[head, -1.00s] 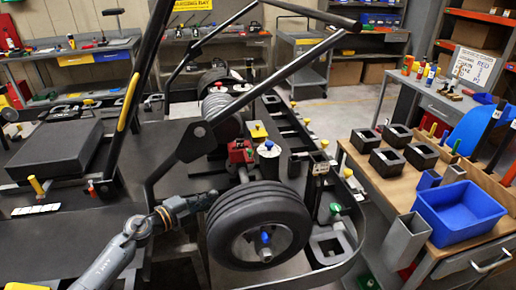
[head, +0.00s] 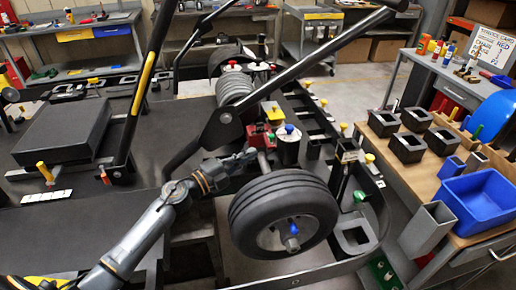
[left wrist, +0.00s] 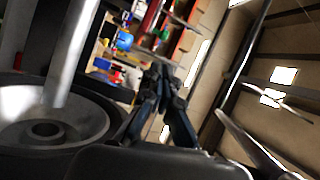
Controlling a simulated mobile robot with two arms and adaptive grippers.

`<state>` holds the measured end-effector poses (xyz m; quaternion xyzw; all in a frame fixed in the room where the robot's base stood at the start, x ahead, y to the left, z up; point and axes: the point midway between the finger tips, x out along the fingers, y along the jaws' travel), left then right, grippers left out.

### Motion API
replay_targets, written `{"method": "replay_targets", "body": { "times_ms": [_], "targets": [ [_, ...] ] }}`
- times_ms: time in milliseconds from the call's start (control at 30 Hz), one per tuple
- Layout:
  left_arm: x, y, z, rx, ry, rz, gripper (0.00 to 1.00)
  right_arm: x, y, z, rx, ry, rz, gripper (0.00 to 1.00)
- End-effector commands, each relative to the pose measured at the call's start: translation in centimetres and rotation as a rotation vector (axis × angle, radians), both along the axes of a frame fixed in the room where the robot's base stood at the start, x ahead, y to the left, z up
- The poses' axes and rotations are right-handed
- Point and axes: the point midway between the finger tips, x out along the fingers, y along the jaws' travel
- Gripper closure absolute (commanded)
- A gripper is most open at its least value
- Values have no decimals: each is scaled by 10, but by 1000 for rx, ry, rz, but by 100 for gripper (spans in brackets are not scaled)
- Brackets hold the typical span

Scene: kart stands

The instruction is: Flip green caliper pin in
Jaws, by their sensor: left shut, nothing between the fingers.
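The red brake caliper (head: 257,139) sits behind the wheel (head: 285,215) on the kart's axle. A small green spot on the caliper, likely the green caliper pin (head: 269,136), shows at its right side; it is too small to tell which way it is turned. My left gripper (head: 250,156) is shut and empty, just below and in front of the caliper, above the tyre's left edge. I cannot tell whether it touches the caliper. In the left wrist view the closed fingers (left wrist: 160,72) point away from me, with no caliper clearly visible. My right gripper is out of view.
A black kart frame bar (head: 300,72) slants above the caliper. A white canister with a blue cap (head: 289,146) stands right of it, and a yellow-topped block (head: 270,111) stands behind. A blue bin (head: 487,200) is on the bench at right.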

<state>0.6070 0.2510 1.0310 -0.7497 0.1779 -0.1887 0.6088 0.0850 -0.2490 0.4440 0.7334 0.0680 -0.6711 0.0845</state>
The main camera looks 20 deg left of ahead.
Motion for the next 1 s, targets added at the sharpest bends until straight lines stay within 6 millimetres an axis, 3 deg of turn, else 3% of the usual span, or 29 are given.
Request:
{"method": "replay_targets", "body": {
  "times_ms": [433,1000],
  "targets": [
    [66,-38,7,-3,-1,0,100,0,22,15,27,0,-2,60],
    [79,-42,5,1,-2,-1,100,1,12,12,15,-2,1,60]
  ]
}}
